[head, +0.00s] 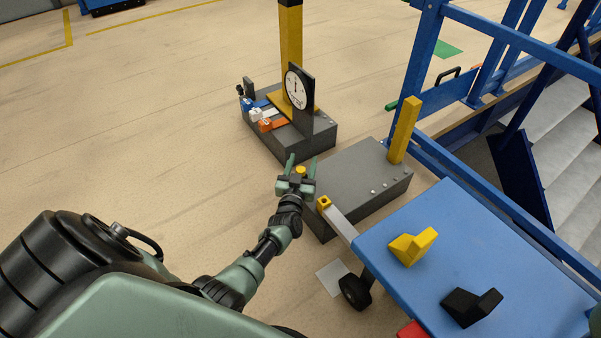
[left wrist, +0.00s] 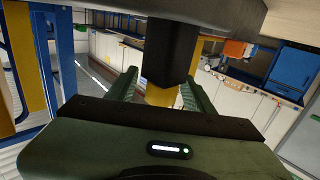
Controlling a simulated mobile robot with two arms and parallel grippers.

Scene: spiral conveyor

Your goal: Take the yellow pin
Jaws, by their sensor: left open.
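The yellow pin (head: 300,170) shows as a small yellow top at the left edge of the dark grey block (head: 350,175). My left gripper (head: 302,161) is open there, with one green finger on each side of the yellow top. In the left wrist view a yellow piece (left wrist: 160,97), likely the same pin, sits between the two spread fingers, against a black post (left wrist: 172,48). I cannot tell whether the fingers touch it. The pin's lower part is hidden in the head view. My right gripper is not in view.
A yellow post (head: 404,130) stands on the grey block's far right. A silver bar (head: 340,222) with a yellow end lies near my gripper. A blue table (head: 500,255) holds a yellow block (head: 412,247) and a black block (head: 470,307). A dial gauge (head: 297,90) stands behind.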

